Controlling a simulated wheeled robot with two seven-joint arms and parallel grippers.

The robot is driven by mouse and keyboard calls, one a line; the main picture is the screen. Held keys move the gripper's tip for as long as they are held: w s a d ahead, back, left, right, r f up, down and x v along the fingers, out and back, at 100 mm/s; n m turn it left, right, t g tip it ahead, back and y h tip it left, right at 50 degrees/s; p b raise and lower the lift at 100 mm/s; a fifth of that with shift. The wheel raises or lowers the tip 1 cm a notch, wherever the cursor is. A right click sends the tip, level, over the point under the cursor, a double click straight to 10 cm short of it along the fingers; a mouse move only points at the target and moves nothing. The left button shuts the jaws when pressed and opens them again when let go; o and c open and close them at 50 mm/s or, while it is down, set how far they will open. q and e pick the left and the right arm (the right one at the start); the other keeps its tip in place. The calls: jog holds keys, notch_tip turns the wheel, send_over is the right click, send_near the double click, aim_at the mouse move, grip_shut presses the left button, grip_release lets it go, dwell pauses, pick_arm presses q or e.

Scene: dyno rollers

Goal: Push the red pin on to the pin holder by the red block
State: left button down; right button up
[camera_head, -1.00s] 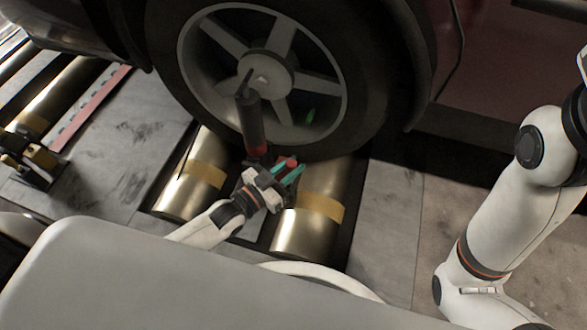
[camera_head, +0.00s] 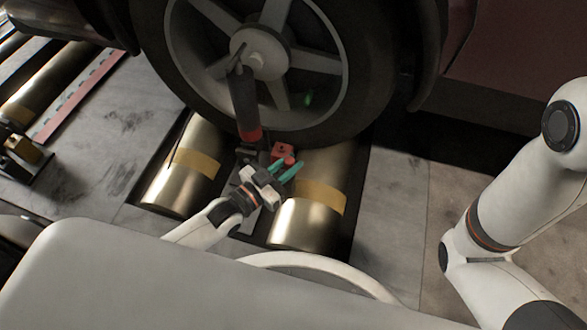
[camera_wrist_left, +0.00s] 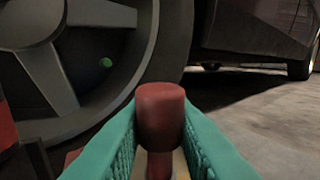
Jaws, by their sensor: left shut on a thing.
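My left gripper (camera_head: 287,171), with teal fingers, is low between the two metal rollers in front of the wheel. In the left wrist view the red pin (camera_wrist_left: 160,115) stands upright between the teal fingers, which are shut on it. A red block (camera_head: 283,151) is just beyond the fingertips in the head view, close to the tyre. I cannot make out the pin holder or whether the pin touches it. My right gripper is out of view; only its arm shows at the right.
The wheel (camera_head: 262,55) rests on the brass-coloured rollers (camera_head: 300,222). A dark cylinder with a red band (camera_head: 244,105) stands just left of the block, close to my left gripper. Grey floor plates lie on both sides, with bare room at the right.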

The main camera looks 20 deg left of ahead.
pick_arm(q)
jog(key=shift+d, duration=0.1)
dwell(0.3)
jog(key=shift+w, duration=0.1)
jog(key=shift+w+a+y, duration=0.3)
jog(key=shift+w+a, duration=0.15)
jog(key=shift+a, duration=0.4)
jog(key=shift+d, duration=0.1)
jog(key=shift+f+p, duration=0.15)
jog(key=shift+p, duration=0.3)
dwell(0.3)
jog(key=shift+f, duration=0.15)
